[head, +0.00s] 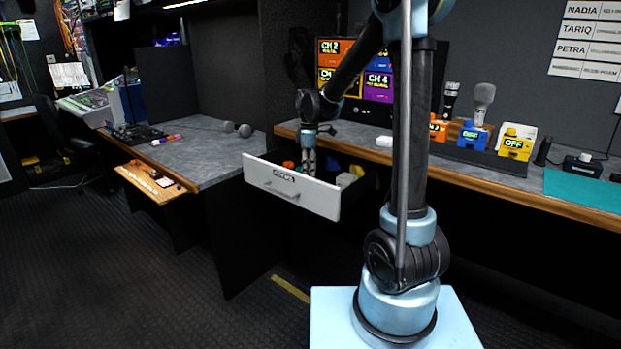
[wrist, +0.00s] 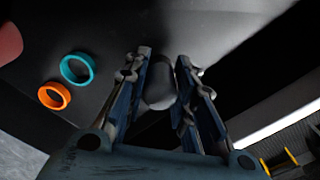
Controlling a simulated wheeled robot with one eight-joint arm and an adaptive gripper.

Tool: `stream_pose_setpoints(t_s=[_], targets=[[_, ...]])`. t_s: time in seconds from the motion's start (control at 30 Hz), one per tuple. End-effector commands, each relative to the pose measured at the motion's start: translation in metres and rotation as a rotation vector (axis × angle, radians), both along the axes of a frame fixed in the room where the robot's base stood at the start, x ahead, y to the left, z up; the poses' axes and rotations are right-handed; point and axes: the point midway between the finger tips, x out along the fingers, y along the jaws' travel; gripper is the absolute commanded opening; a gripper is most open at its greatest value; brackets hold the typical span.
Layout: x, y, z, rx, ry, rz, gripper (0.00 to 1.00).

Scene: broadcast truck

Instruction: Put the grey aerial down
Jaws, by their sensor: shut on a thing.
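My gripper (head: 309,168) reaches down into the open white-fronted drawer (head: 325,199), under the worktop at the middle of the head view. In the wrist view my gripper (wrist: 162,72) is shut on a dark grey, round-ended piece, the grey aerial (wrist: 158,90). It sits between the two fingers; its far end is hard to make out against the dark surface. The aerial cannot be told apart in the head view. Whether it touches the drawer floor cannot be told.
A teal ring (wrist: 77,68) and an orange ring (wrist: 54,95) lie left of the fingers. Yellow pieces (head: 350,177) are in the drawer's right part. Monitors and several boxes stand on the worktop behind. The left desk (head: 200,160) has free room.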

Motion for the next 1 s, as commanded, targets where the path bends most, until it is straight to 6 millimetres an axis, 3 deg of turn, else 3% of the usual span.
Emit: stream_pose_setpoints(t_s=[0.3,0.67,0.7,0.77,1.0], targets=[[-0.001,0.001,-0.034,0.0,0.0,0.001,0.08],[0.0,0.001,-0.037,0.0,0.0,0.001,0.08],[0.0,0.001,-0.037,0.0,0.0,0.001,0.33],[0.0,0.001,-0.037,0.0,0.0,0.001,0.44],[0.0,0.0,-0.037,0.0,0.0,0.0,0.44]])
